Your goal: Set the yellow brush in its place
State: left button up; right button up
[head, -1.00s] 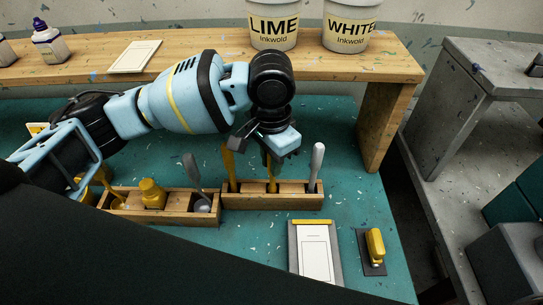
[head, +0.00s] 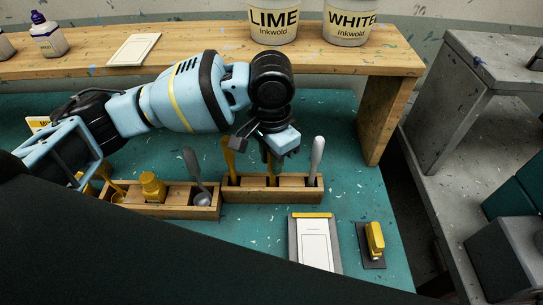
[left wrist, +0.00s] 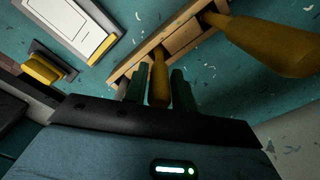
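The yellow brush (head: 271,179) stands upright at the middle slot of the right wooden holder (head: 240,195). Only its handle shows; its lower end is hidden in the holder. My left gripper (head: 271,160) is over this slot, pointing down, its fingers on both sides of the handle. In the left wrist view the yellow handle (left wrist: 158,78) sits closely between the two dark green fingers (left wrist: 158,92), and they look closed on it. My right gripper is not in view.
Another yellow handle (head: 229,157) stands in the holder's left slot and a grey-white handle (head: 317,158) in its right slot. A wooden shelf (head: 210,60) runs behind.

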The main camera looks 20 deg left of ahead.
pick_arm(q)
jog(key=o, duration=0.3)
jog(key=shift+r, duration=0.1)
notch_tip(320, 180, up, 8)
jog(key=shift+f, duration=0.15)
dwell(0.3)
jog(key=shift+s+f, duration=0.1)
dwell(0.5)
